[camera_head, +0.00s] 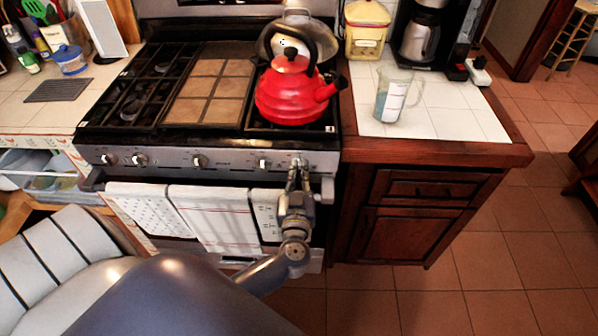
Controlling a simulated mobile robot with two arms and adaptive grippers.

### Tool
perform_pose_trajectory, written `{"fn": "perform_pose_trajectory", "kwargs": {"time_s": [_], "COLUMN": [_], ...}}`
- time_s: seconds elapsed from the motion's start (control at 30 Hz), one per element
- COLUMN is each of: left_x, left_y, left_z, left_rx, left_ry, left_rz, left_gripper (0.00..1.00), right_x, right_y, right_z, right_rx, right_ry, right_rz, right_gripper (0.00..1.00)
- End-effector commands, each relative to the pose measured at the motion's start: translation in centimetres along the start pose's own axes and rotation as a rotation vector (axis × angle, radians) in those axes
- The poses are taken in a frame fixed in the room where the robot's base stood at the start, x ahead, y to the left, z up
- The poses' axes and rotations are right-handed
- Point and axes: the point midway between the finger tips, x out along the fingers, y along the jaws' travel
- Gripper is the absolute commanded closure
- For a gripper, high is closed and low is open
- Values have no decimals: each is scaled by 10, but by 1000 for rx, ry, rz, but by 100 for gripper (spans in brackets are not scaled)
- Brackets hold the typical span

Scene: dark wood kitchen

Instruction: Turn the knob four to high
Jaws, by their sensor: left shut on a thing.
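The stove front (230,160) carries a row of several knobs with white pointers. A knob (263,163) just left of my gripper is free and untouched. My left gripper (298,170) reaches up to the right end of the panel. Its fingers are shut on the rightmost knob (298,161), which they mostly hide. I cannot tell how far that knob is turned. My right gripper is not in view.
A red kettle (290,92) stands on the right burners, with a metal kettle (305,35) behind it. Towels (212,215) hang on the oven handle below the knobs. A glass jug (393,95) stands on the right counter.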

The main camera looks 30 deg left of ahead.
Motion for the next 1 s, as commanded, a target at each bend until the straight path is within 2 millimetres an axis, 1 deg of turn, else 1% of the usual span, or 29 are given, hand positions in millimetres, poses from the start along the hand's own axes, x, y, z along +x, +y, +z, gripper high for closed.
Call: {"fn": "perform_pose_trajectory", "kwargs": {"time_s": [0.27, 0.5, 0.8, 1.0], "left_x": [-1, -1, -1, -1], "left_y": [-2, -4, -7, -8], "left_z": [-1, 1, 3, 5], "left_rx": [-134, -334, -570, -680], "left_ry": [-5, -5, -4, -4], "left_rz": [-1, -1, 0, 0], "left_gripper": [100, 100, 100, 100], "right_x": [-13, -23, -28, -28], "right_y": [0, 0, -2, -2], "right_z": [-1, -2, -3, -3], "right_rx": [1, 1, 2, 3], "right_ry": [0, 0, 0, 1], "right_rz": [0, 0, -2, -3], "right_gripper": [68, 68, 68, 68]}}
